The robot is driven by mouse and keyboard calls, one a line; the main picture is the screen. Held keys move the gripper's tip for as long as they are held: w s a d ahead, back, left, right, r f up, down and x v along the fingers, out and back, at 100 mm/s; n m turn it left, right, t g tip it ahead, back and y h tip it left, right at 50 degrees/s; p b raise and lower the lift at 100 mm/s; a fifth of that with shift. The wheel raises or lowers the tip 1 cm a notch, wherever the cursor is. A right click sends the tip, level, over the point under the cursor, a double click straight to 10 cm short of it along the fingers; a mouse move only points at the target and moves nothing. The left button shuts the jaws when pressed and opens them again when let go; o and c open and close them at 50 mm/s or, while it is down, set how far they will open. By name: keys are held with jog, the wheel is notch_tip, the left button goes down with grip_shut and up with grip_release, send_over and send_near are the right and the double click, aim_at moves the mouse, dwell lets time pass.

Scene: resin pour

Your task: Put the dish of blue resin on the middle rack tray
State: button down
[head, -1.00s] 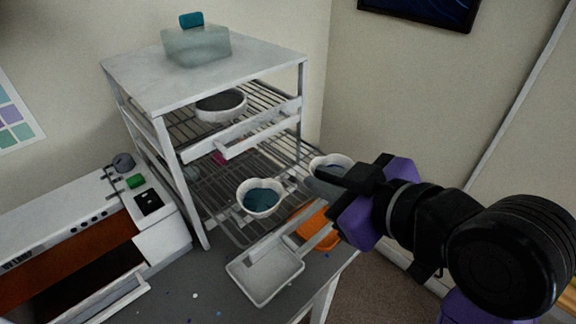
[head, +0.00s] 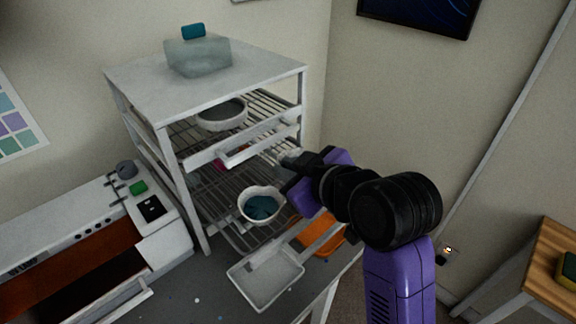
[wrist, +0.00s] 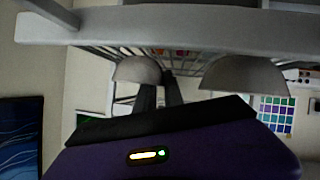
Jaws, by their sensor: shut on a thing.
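My gripper (head: 287,168) is at the right front of the rack, level with the gap under the upper tray. In the wrist view, which is upside down, its dark fingers (wrist: 160,94) are shut on a white dish (wrist: 138,70), upright and near the rack. In the head view my gripper largely hides that dish, and its contents are hidden now; a second ago they looked grey-blue. Another white dish (head: 262,204), holding teal-blue resin, sits on a lower wire tray. The middle tray (head: 257,160) is partly hidden by the rail above it.
A dish with dark grey contents (head: 221,114) stands on the upper tray. A clear box (head: 198,57) is on the rack's top. A white scoop-like tray (head: 265,278) and an orange item (head: 318,235) lie on the table in front. A machine (head: 75,240) stands at left.

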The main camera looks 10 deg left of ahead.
jog(key=c, duration=1.4)
grip_release()
jog(key=shift+c, duration=0.2)
jog(key=v, duration=1.2)
